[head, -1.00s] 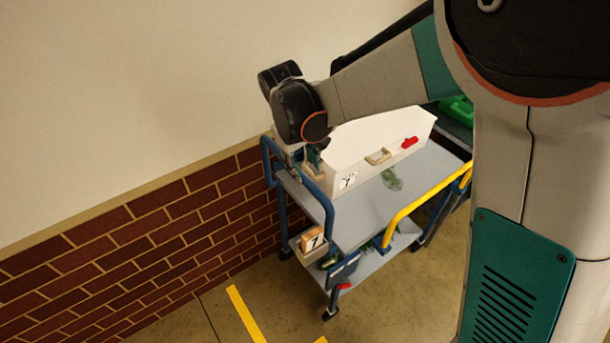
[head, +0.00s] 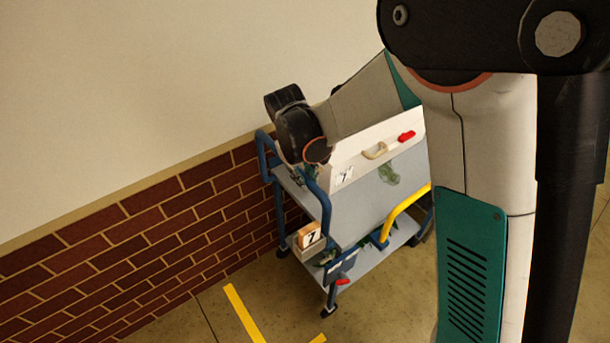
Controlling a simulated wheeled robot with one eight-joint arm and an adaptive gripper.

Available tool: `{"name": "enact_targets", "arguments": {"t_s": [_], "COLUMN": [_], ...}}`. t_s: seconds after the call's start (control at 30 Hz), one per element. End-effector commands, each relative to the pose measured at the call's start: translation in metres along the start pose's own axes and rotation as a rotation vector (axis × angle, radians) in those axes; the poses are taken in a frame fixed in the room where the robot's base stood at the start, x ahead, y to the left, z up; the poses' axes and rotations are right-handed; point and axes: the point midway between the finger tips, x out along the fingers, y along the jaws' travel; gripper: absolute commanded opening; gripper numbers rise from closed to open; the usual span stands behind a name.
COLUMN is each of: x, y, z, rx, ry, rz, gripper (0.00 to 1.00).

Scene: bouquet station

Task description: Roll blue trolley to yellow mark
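The blue trolley (head: 340,213) stands beside the brick wall in the head view, with a grey top deck, a lower shelf (head: 372,258) and a blue push handle at its left end. The yellow mark (head: 243,313) is tape on the floor in front of the trolley, at the lower middle. A gap of floor shows between the near caster (head: 328,311) and the tape. My gripper (head: 308,176) is at the trolley's handle end, mostly hidden behind my wrist. I cannot tell whether its fingers are closed on the handle.
A white box (head: 345,165) with a number tag and a red part lies on the top deck. A small bin (head: 307,244) with a "7" tag hangs at the trolley's near end. A yellow rail (head: 402,214) runs along its right side. The brick wall (head: 120,235) is close on the left.

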Motion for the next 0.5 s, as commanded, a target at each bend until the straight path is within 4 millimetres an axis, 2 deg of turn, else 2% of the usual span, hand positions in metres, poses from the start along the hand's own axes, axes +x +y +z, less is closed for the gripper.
{"name": "enact_targets", "arguments": {"t_s": [0.3,0.5], "x": [0.000,-0.003], "y": [-0.002,-0.019], "z": [0.000,0.000], "rx": [0.000,-0.003], "ry": [0.000,0.000], "rz": [0.000,-0.002], "gripper": [0.00,0.00]}}
